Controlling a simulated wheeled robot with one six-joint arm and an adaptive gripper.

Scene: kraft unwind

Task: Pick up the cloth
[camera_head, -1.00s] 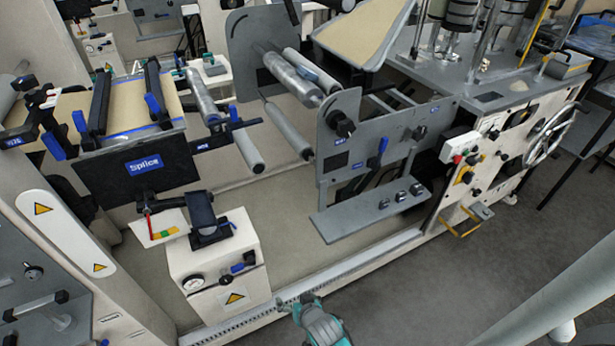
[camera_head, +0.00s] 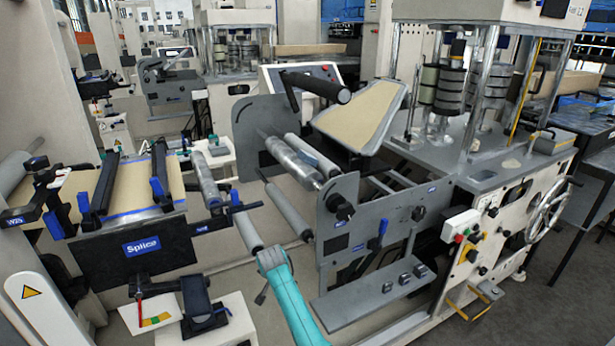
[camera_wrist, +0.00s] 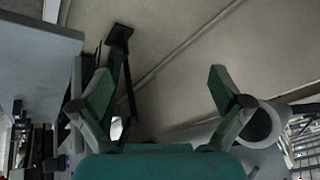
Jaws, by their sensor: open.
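My gripper (camera_wrist: 158,88) is open in the wrist view, its two green fingers spread wide with nothing between them. In the head view my teal arm rises at bottom centre, in front of the unwind rollers; the fingers cannot be made out there. A small pale, crumpled piece that may be the cloth (camera_head: 511,163) lies on the grey machine top at the right, well away from my arm. I cannot be sure that it is cloth. No cloth shows in the wrist view.
The Splice table (camera_head: 160,255) stands at left. A grey side plate (camera_head: 338,225) and a low shelf (camera_head: 375,297) stand right of my arm. A handwheel (camera_head: 548,212) juts out at right. A pale roller end (camera_wrist: 262,122) is close to the right finger.

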